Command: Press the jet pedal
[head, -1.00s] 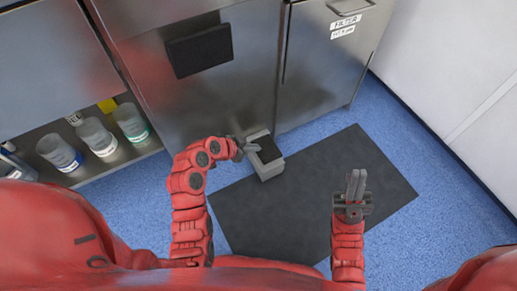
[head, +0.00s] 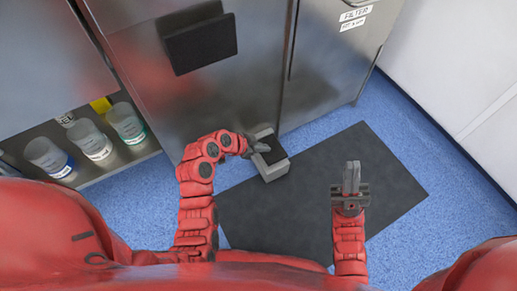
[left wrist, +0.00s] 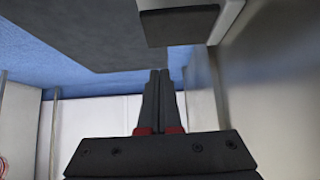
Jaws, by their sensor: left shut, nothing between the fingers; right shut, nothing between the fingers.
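The jet pedal (head: 275,168) is a small light grey box with a dark pad on top. It stands on the floor at the foot of the steel cabinet. My left gripper (head: 262,147) is shut and empty, with its tips over the pedal's left edge in the head view. I cannot tell whether they touch the pad. In the left wrist view the pedal's dark pad (left wrist: 180,25) is at the top, and the shut fingers (left wrist: 160,78) show below it with a gap in the picture. My right gripper (head: 351,178) is shut and empty above the dark mat.
A dark mat (head: 385,185) lies on the blue floor in front of the pedal. The steel cabinet (head: 240,95) rises right behind the pedal, with a dark panel (head: 200,45) on it. Several jars (head: 92,138) stand on a low shelf at left. Floor at right is clear.

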